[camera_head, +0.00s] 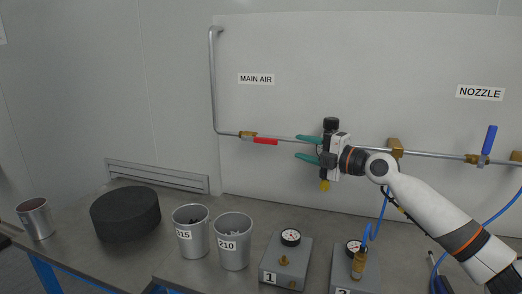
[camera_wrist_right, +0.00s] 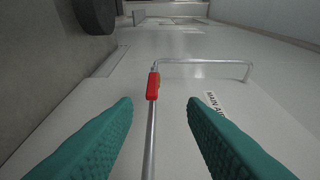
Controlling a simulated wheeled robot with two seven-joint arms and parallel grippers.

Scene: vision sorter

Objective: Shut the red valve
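The red valve handle (camera_head: 265,141) is on the metal pipe under the MAIN AIR label, to the right of its brass body (camera_head: 247,134). The handle lies along the pipe. It also shows in the right wrist view (camera_wrist_right: 153,86), ahead of the fingers. My right gripper (camera_head: 300,147) has green fingers pointing left, apart, with nothing between them but the pipe line behind. It is to the right of the red handle and does not touch it. In the right wrist view the gripper (camera_wrist_right: 160,112) is open. My left gripper is not in view.
A blue-handled valve (camera_head: 489,140) is at right near the NOZZLE label (camera_head: 480,92). A black round block (camera_head: 125,213), metal cups (camera_head: 233,242) and gauge boxes (camera_head: 286,262) stand on the bench below. The wall left of the red handle is clear.

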